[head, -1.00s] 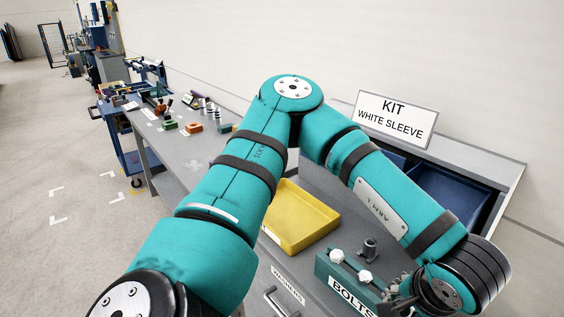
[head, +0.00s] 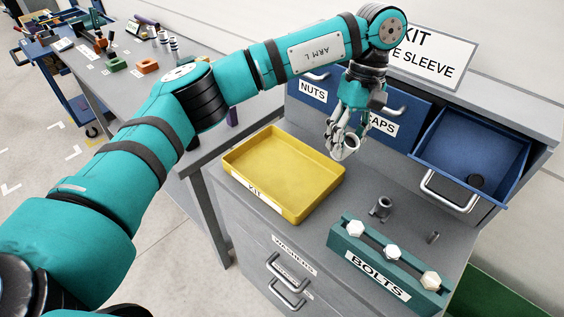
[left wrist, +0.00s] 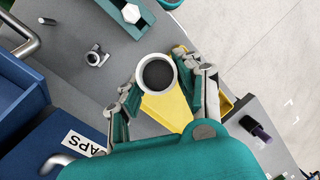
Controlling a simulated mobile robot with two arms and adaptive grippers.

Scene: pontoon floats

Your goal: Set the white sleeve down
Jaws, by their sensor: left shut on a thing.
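My left gripper (head: 340,133) is shut on the white sleeve (head: 348,147), a short white ring. It is held above the grey cabinet top, close to the right rear corner of the yellow kit tray (head: 250,150). In the left wrist view the sleeve (left wrist: 157,73) sits between the two fingers (left wrist: 158,85), its dark opening facing the camera. The tray (left wrist: 172,112) shows partly behind it, and the gripper hides much of it. The tray looks empty in the head view. My right gripper is not in view.
A green bolts rack (head: 388,262) with white-headed bolts stands at the front right. A grey flanged part (head: 381,208) and a small pin (head: 433,238) stand behind it. An open blue drawer (head: 470,155) juts out at the right. The kit sign (head: 430,55) stands behind.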

